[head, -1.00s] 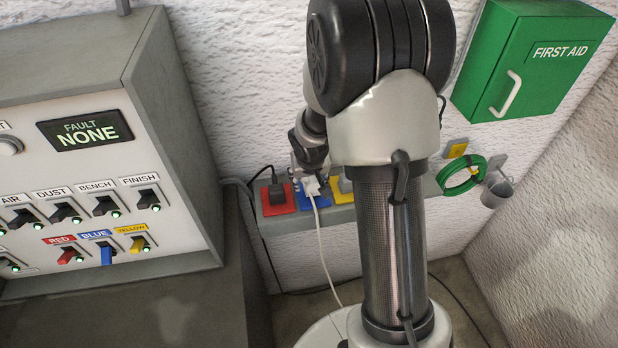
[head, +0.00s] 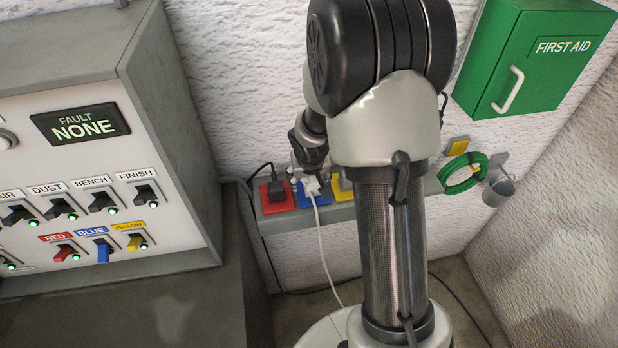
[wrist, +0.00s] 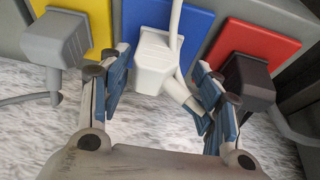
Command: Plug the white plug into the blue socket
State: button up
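The white plug (wrist: 157,62) stands at the blue socket (wrist: 190,22), up against its plate in the wrist view. I cannot tell how deep it sits. In the head view the plug (head: 312,186) is partly hidden by my gripper (head: 311,172), and the blue socket (head: 322,206) shows around it. In the wrist view my gripper (wrist: 162,98) is open, one finger on each side of the plug, with gaps between the pads and the plug body. The white cord (wrist: 177,30) runs past the plug, and a white piece reaches toward the right finger.
A black plug (wrist: 247,80) is in the red socket (wrist: 262,42) close beside the right finger. A grey plug (wrist: 57,42) is at the yellow socket (wrist: 97,28) on the left. The switch panel (head: 90,170) stands left; a green first aid box (head: 535,60) hangs right.

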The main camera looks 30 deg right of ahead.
jog(key=o, duration=0.3)
jog(key=shift+o, duration=0.2)
jog(key=v, duration=1.2)
jog(key=shift+s, duration=0.1)
jog(key=s+a+r+n+b, duration=0.1)
jog(key=s+a+r, duration=0.1)
jog(key=s+a, duration=0.2)
jog(key=s+a+r+n+y+b, duration=0.1)
jog(key=s+a+r+b, duration=0.1)
jog(key=s, duration=0.9)
jog(key=s+a+r+n+b, duration=0.1)
jog(key=s+a+r, duration=0.1)
jog(key=s+a, duration=0.3)
jog(key=shift+s+a+r+t+y+b, duration=0.2)
jog(key=shift+s+a+t+y+b, duration=0.15)
jog(key=shift+s, duration=0.8)
